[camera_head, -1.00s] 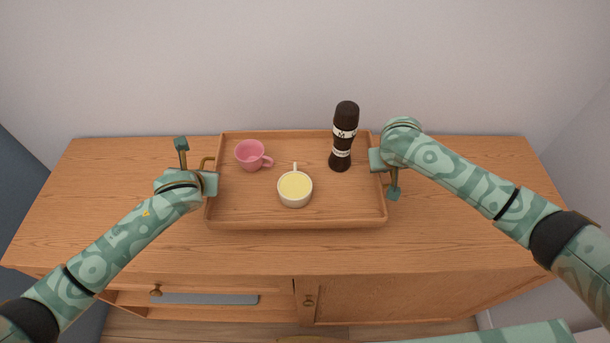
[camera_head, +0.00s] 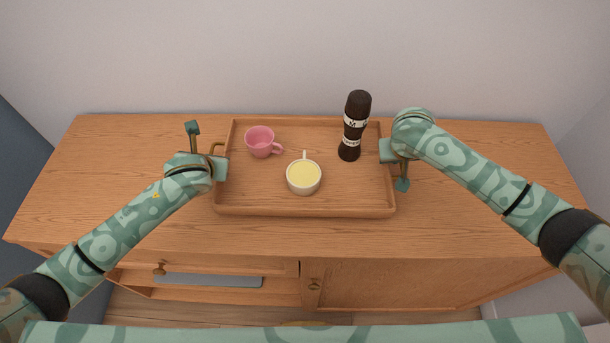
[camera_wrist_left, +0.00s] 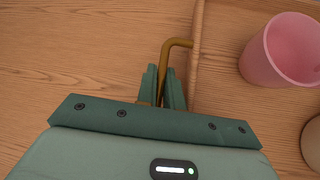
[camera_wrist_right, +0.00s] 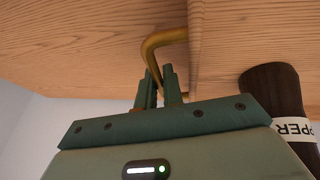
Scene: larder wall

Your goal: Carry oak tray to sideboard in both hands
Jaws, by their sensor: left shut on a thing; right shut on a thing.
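The oak tray (camera_head: 305,211) is level over the middle of the oak sideboard top (camera_head: 480,210); I cannot tell whether it touches. My left gripper (camera_head: 219,168) is shut on the tray's left brass handle, which shows in the left wrist view (camera_wrist_left: 178,43). My right gripper (camera_head: 387,151) is shut on the right brass handle, seen in the right wrist view (camera_wrist_right: 160,40). On the tray stand a pink cup (camera_head: 260,141), a pale cup with yellow contents (camera_head: 304,177) and a dark pepper mill (camera_head: 354,128), all upright.
A plain wall (camera_head: 300,50) rises behind the sideboard. Bare top lies left and right of the tray and in a strip in front. Below the top are an open compartment with a grey item (camera_head: 210,280) and a closed door (camera_head: 420,283).

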